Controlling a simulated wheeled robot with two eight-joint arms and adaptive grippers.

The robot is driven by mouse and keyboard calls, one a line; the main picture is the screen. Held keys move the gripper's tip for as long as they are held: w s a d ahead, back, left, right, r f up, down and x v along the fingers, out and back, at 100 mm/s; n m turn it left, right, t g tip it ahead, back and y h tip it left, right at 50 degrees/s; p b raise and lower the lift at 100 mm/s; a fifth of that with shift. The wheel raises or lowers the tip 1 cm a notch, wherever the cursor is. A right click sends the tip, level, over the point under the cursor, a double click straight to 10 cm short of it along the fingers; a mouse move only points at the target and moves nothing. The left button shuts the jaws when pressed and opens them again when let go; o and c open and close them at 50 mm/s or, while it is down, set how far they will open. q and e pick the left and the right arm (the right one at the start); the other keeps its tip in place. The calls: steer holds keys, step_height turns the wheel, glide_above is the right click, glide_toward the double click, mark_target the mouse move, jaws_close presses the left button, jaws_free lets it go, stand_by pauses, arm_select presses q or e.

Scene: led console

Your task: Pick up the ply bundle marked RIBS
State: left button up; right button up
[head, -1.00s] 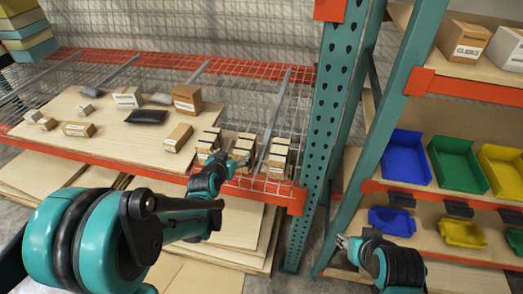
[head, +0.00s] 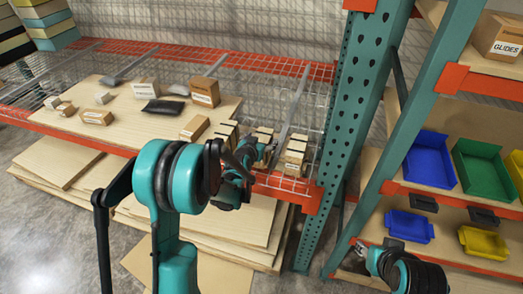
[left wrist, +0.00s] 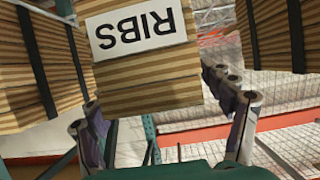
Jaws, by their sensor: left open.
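The ply bundle marked RIBS (left wrist: 140,75) fills the upper middle of the left wrist view, a layered tan block with an upside-down white label. My left gripper (left wrist: 163,105) is open, its fingers showing below and to either side of this bundle; I cannot tell if they touch it. In the head view my left gripper (head: 262,153) is at the shelf's front edge, in front of the middle bundles (head: 264,132) and partly hiding them. Their labels are too small to read there. My right gripper (head: 358,246) is low at the right, its jaw state unclear.
Similar strapped bundles stand close by, left (left wrist: 45,60) and right (left wrist: 271,30) of RIBS. More bundles (head: 293,155) sit toward the teal upright (head: 362,100). Boxes and a dark pouch (head: 163,106) lie further left on the wooden board. An orange beam (head: 90,142) edges the shelf.

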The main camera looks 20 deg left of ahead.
arm_select(q)
steer(key=shift+s+r, duration=0.1)
steer(key=shift+r, duration=0.05)
steer(key=shift+c, duration=0.4)
steer(key=c, duration=1.7)
